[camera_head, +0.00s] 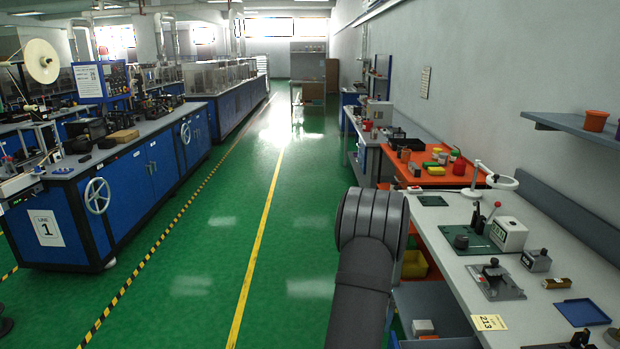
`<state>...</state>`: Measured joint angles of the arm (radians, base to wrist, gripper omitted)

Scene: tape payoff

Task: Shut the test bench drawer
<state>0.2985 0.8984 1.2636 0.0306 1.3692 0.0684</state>
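The test bench (450,240) runs along the right wall with a light grey top. Below its front edge, a grey open tray-like part (440,300) shows, with a white block (422,327) in it; it looks like the drawer pulled out, but I cannot tell for sure whether it is the drawer or a lower shelf. My dark grey arm rises from the bottom middle in front of the bench and hides part of its front. My gripper does not show in this view.
On the bench stand a magnifier lamp (502,182), a white press (508,233), a metal fixture (495,280) and a blue tray (582,312). A yellow bin (413,264) sits below. The green aisle (210,270) to the left is clear.

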